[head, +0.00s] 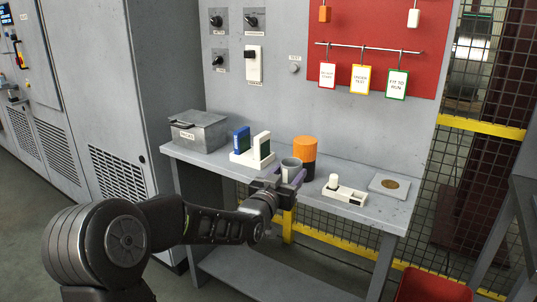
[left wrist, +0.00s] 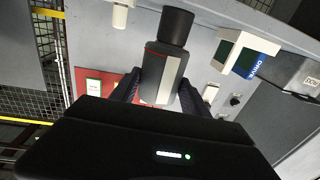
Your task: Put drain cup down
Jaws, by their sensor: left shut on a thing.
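The grey drain cup (head: 291,165) stands upright between the fingers of my left gripper (head: 285,181), above or on the bench's front part. In the left wrist view, a dark grey cylinder with a pale strip (left wrist: 166,78) sits between the fingers (left wrist: 158,92). My left gripper is shut on the cup. The fingers hide the cup's lower part, so I cannot tell whether its base touches the bench. My right gripper is not in view.
An orange-and-dark canister (head: 305,152) stands just behind the cup. A white holder (head: 343,194) and a flat plate with a brown disc (head: 390,185) lie to the right.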

